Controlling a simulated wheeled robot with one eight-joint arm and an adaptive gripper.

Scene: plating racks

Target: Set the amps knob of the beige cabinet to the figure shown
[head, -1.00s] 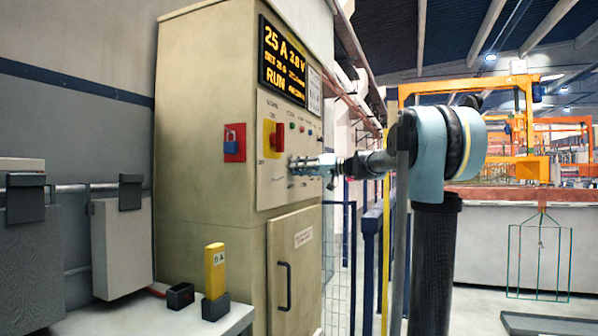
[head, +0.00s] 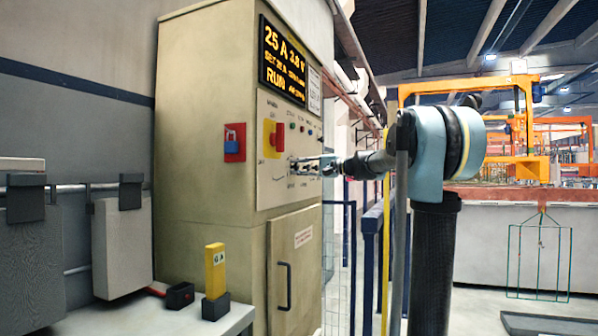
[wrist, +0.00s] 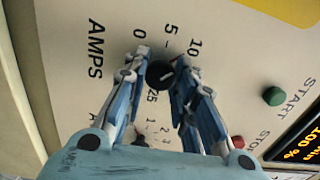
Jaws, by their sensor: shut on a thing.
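The beige cabinet (head: 205,95) stands at the centre of the head view. Its lit display (head: 283,62) reads 25 A in the top line, with RUN at the bottom. My gripper (head: 298,164) reaches its front panel from the right. In the wrist view my gripper (wrist: 162,68) has its two fingers on either side of the black amps knob (wrist: 158,74), shut on it. The AMPS scale around it shows 0, 5, 10 and 25; the fingers hide other figures. A yellow block (head: 215,270) on the bench carries a small figure ending in A, its digit hard to read.
A red and yellow switch (head: 274,138) and a blue padlock on a red plate (head: 234,143) sit left of my gripper. A green START button (wrist: 274,96) lies right of the knob. A small black box (head: 180,295) is on the bench. Blue railings stand right of the cabinet.

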